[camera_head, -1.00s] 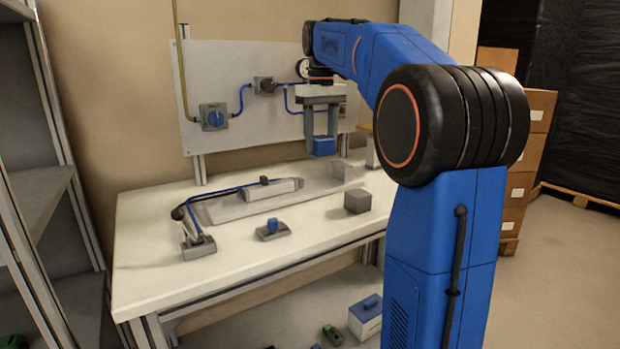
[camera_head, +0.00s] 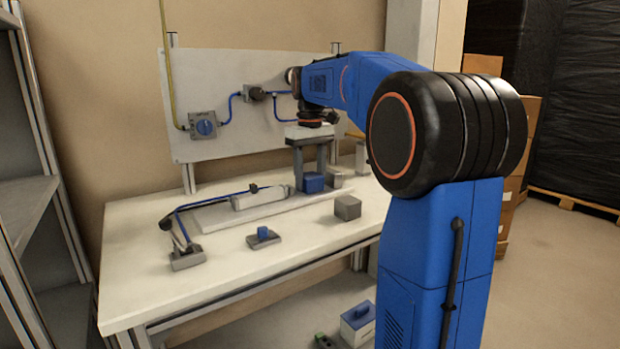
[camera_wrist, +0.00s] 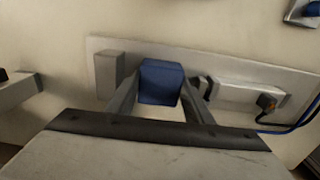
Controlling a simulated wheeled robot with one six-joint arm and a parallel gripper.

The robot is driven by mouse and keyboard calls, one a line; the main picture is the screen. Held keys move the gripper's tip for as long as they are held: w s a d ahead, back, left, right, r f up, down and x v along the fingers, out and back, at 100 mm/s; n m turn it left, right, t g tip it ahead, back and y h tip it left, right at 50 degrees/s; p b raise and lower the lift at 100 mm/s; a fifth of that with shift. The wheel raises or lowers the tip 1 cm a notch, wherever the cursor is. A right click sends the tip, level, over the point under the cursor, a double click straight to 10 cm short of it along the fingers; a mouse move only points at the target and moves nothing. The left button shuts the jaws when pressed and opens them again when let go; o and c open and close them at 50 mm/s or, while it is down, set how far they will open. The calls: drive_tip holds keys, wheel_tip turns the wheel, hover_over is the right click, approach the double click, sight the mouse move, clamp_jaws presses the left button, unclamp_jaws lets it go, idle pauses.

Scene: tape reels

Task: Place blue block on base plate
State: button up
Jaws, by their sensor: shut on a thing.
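The blue block (camera_head: 313,183) is between the fingers of my gripper (camera_head: 311,178), which is shut on it. In the wrist view the blue block (camera_wrist: 160,82) sits between the two fingertips (camera_wrist: 158,92). The base plate (camera_head: 215,217) is a long, pale, flat plate on the workbench. The block is low over the right part of the plate; I cannot tell whether it touches. In the wrist view the base plate (camera_wrist: 225,68) carries a grey upright block (camera_wrist: 109,74) on one side of the blue block and a long grey piece (camera_wrist: 240,97) on the other.
A loose grey block (camera_head: 347,207) stands on the white workbench (camera_head: 140,285) in front of the plate. A small fixture with a blue knob (camera_head: 263,237) and a grey clamp (camera_head: 187,257) with a cable stand nearer the front left. A panel (camera_head: 230,125) rises behind.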

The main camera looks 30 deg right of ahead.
sight(310, 175)
drive_tip(key=shift+f, duration=0.1)
drive_tip(key=o, duration=1.2)
wheel_tip(310, 175, up, 12)
drive_tip(key=shift+r, duration=0.1)
